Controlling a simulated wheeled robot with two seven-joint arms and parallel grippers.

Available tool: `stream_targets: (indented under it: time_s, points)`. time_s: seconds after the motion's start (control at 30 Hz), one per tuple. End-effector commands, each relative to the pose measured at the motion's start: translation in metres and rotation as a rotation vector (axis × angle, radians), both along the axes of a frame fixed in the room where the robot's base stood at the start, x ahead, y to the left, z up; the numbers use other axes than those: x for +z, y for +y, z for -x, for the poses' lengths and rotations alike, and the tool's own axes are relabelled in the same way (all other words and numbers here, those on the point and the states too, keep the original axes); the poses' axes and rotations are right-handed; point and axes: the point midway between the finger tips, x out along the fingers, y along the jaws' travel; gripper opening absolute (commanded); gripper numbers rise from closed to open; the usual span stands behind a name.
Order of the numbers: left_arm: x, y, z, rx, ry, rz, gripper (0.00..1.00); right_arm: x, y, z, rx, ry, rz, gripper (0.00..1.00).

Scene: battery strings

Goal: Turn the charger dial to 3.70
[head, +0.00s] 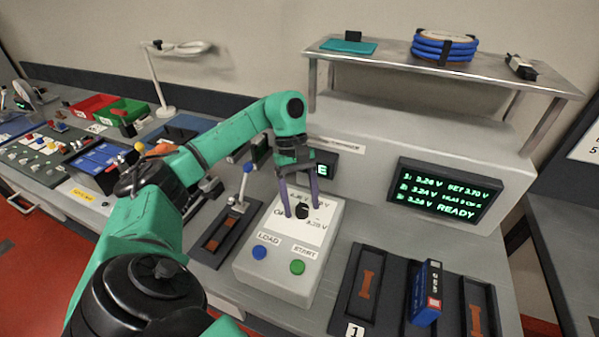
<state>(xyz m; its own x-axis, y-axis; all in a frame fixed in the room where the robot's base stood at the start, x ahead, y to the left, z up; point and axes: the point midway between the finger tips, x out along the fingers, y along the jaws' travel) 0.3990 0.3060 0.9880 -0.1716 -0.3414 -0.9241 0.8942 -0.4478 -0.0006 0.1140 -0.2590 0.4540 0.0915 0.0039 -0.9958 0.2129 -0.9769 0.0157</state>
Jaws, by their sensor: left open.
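The charger (272,285) is a light box on the bench, with a blue button (259,252) marked LOAD and a green button (297,267) marked START. Its black dial (302,211) sits on the upper face, with a partly covered printed scale; the dial's pointer is too small to read. My left gripper (299,207) points down over the charger, open, its two fingers at either side of the dial; I cannot tell whether they touch it. The screen (444,194) behind shows green text including SET 3.70 V and READY. My right gripper is not in view.
Dark bays stand right of the charger, one holding a blue and red battery (426,293). A lever (242,184) with a blue knob stands close left of the charger. A raised shelf (390,62) holds a blue cable coil (444,46). Red and green bins (122,112) sit far left.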

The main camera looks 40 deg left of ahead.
Motion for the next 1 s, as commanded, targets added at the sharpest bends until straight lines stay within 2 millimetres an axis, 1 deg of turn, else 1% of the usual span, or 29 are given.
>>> stream_targets:
  time_s: [0.07,0.17,0.27,0.3,0.4,0.53,0.6,0.67,1.0]
  points:
    - [0.006,0.002,-0.002,0.001,-0.002,0.000,0.71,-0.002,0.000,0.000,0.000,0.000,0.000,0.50]
    - [0.022,0.008,-0.006,0.001,-0.006,0.001,0.71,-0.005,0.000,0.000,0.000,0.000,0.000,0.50]
    - [0.055,0.018,-0.010,0.003,-0.007,0.000,0.71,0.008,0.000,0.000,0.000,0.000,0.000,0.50]
    - [0.069,0.022,-0.012,0.004,-0.007,0.000,0.71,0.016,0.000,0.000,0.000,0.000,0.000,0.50]
    - [0.101,0.033,-0.017,0.004,-0.004,0.000,0.71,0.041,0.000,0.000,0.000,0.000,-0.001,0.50]
    - [0.126,0.043,-0.022,0.003,-0.001,0.000,0.71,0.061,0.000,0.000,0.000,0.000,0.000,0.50]
    - [0.132,0.047,-0.024,0.000,-0.001,0.000,0.71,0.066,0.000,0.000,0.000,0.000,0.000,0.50]
    - [0.134,0.049,-0.025,0.001,0.000,0.000,0.71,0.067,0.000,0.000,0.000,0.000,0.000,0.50]
    - [0.132,0.049,-0.025,0.000,0.000,0.001,0.71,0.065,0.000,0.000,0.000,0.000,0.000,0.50]
